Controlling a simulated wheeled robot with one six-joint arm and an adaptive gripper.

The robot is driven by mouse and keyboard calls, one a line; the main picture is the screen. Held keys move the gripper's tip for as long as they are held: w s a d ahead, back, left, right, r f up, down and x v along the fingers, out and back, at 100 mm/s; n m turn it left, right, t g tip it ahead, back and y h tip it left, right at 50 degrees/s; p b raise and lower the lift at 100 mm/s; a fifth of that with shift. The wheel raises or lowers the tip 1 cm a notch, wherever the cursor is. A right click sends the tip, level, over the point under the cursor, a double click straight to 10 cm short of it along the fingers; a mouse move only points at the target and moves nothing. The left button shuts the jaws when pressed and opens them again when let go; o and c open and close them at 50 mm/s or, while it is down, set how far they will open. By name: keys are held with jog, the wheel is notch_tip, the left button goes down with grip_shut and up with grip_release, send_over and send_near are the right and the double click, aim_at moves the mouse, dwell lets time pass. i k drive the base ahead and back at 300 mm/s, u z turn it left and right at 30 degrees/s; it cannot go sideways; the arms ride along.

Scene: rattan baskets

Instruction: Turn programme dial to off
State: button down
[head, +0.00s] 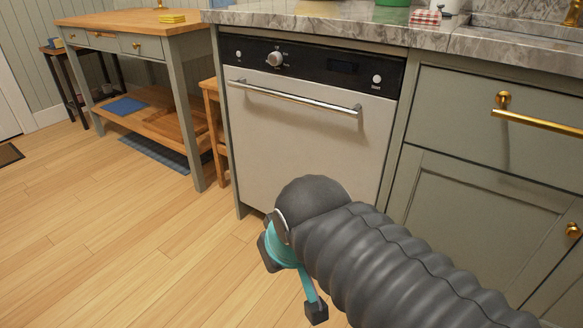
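The programme dial (275,59) is a round silver knob on the black control panel (310,62) of the dishwasher. Small marks surround it, too small to read, and I cannot tell which setting it points to. The dishwasher door (300,145) is shut, with a silver bar handle (290,97) across its top. My gripper (291,283), teal with dark fingertips, is low in front of the dishwasher, well below and apart from the dial. Its fingertips are spread apart and nothing shows between them. Part of the gripper is hidden behind my arm.
A grey marble counter (330,20) overhangs the panel. Green cabinets (480,190) with brass handles stand to the right. A wooden stool (213,125) and a wood-topped table (140,20) stand to the left. The wooden floor (110,230) at the left front is clear.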

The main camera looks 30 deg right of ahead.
aim_at(275, 58)
jog(key=u, duration=0.05)
jog(key=k, duration=0.5)
jog(key=z, duration=0.6)
jog(key=i, duration=0.45)
jog(key=u, duration=0.6)
jog(key=k, duration=0.55)
jog(key=z, duration=0.85)
jog(key=i, duration=0.5)
